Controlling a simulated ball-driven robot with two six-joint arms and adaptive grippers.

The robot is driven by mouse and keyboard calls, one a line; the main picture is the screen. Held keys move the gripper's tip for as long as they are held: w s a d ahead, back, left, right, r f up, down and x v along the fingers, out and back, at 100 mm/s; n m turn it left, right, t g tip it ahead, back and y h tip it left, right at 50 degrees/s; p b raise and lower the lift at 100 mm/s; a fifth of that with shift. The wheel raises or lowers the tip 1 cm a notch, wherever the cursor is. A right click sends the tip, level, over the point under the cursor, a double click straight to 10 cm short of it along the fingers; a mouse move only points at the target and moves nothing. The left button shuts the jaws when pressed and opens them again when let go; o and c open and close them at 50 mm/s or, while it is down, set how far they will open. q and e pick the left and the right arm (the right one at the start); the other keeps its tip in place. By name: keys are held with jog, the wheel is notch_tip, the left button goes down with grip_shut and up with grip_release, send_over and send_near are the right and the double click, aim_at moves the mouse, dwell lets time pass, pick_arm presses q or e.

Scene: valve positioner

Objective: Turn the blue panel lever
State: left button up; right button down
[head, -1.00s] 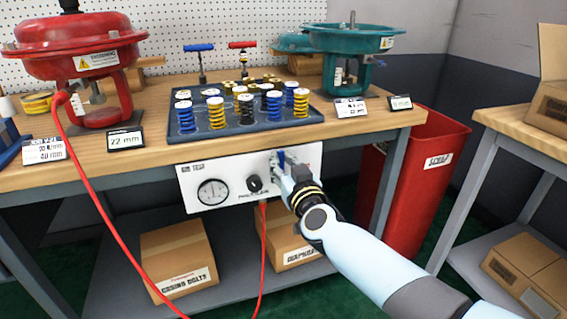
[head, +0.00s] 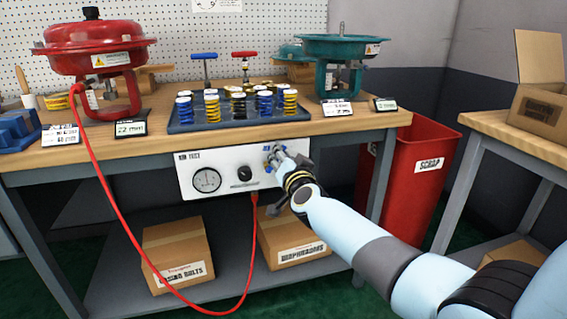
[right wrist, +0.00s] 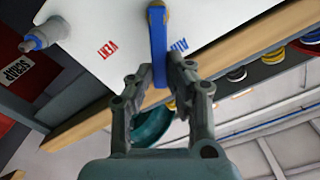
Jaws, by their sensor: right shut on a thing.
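The blue lever (head: 268,149) is on the right part of the white panel (head: 221,160) under the bench top. My right gripper (head: 273,155) is at the lever and hides most of it in the head view. In the right wrist view the blue lever (right wrist: 158,45) runs down from the white panel (right wrist: 95,35) into my right gripper (right wrist: 161,75), whose fingers are shut on its end. There the lever lies between red lettering, VENT (right wrist: 107,48), and blue lettering (right wrist: 179,45). My left gripper is in neither view.
The panel also has a gauge (head: 207,181) and a black knob (head: 245,174). A red hose (head: 112,205) hangs in front of the bench. A tray of springs (head: 185,125) stands above on the bench top (head: 70,158). A red scrap bin (head: 407,185) stands right of the panel.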

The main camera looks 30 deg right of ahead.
pick_arm(q)
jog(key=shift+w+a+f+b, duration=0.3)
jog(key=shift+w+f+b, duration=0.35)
jog(key=shift+b, duration=0.15)
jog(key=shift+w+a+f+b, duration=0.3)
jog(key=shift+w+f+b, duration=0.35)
jog(key=shift+b, duration=0.2)
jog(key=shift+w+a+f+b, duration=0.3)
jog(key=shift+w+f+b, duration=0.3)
jog(key=shift+b, duration=0.2)
pick_arm(e)
jog(key=shift+s+d+f+m, duration=0.1)
jog(key=shift+d+f+m, duration=0.5)
jog(key=shift+m, duration=1.35)
jog(key=shift+s+d+f+m, duration=0.2)
jog(key=shift+f+m, duration=0.8)
jog(key=shift+m, duration=0.9)
jog(key=shift+s+d+f+m, duration=0.1)
jog(key=shift+d+f+m, duration=0.5)
jog(key=shift+m, duration=1.35)
jog(key=shift+a+f, duration=0.2)
jog(key=c, duration=1.3)
grip_release()
jog(key=shift+w, duration=0.1)
jog(key=v, duration=1.2)
